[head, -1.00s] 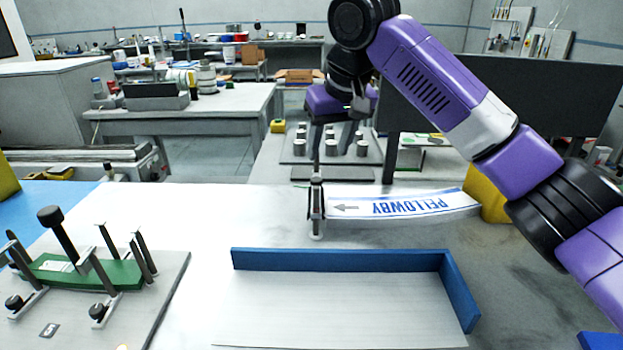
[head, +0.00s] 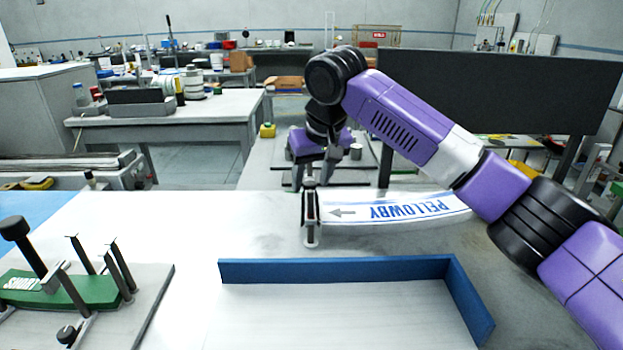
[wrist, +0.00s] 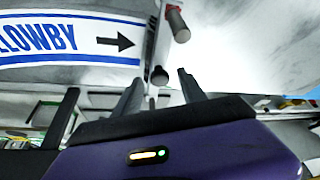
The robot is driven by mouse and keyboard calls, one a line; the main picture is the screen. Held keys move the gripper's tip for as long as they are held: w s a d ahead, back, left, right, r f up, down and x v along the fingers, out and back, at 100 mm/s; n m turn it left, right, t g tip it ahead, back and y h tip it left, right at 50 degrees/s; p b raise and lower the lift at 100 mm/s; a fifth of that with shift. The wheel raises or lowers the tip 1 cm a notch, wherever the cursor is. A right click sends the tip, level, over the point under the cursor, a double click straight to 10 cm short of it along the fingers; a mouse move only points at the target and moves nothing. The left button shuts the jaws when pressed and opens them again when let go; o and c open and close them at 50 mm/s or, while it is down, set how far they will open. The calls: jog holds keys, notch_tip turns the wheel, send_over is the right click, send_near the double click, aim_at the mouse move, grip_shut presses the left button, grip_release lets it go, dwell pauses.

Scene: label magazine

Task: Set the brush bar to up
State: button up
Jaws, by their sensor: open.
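A white label strip reading PELLOWBY (head: 400,210), with an arrow, lies curved on the table. At its left end stands a dark upright piece on a pale foot, which looks like the brush bar (head: 311,218). In the wrist view the bar (wrist: 165,38) crosses the strip's end, its round dark end pointing toward my fingers. I cannot tell its setting for sure. My gripper (head: 318,176) hangs just behind and above the bar, fingers apart and empty. In the wrist view the fingertips (wrist: 160,78) appear on either side of the bar's dark end; contact is not clear.
A blue-walled tray (head: 340,270) lies in front of the bar. A fixture with a green piece (head: 90,292) and upright pins stands at left. A dark panel (head: 500,90) rises behind my arm. White table is bare between fixture and strip.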

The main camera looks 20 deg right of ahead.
grip_shut()
dwell(1.4)
